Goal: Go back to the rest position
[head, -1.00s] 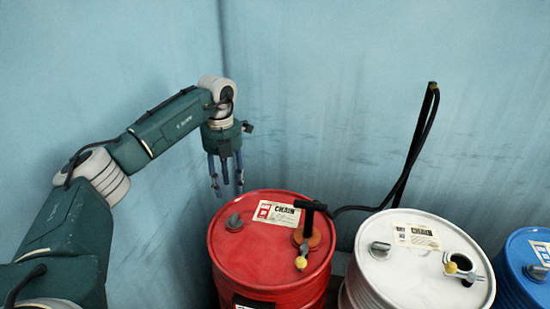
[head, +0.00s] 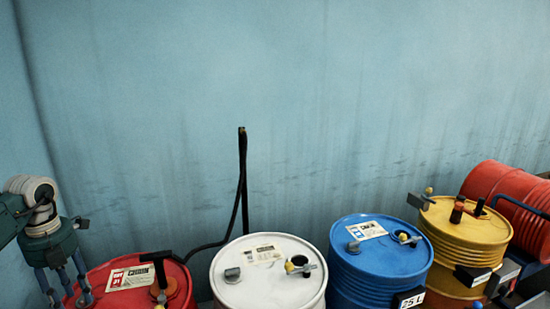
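My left gripper (head: 66,287) hangs at the lower left in the head view, fingers pointing down and spread apart, with nothing seen between them. It overlaps the left part of the red drum (head: 125,298) in the picture; I cannot tell whether it touches. My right gripper is not in view. On the red drum is a black T-handled pump (head: 158,268). Its black hose (head: 242,185) runs right and stands up against the wall behind the white drum.
The white drum (head: 275,295), blue drum (head: 380,262) and yellow drum (head: 464,224) stand to the right of the red one. An orange-red drum (head: 495,182) lies on its side at far right. The blue wall (head: 320,90) closes the back.

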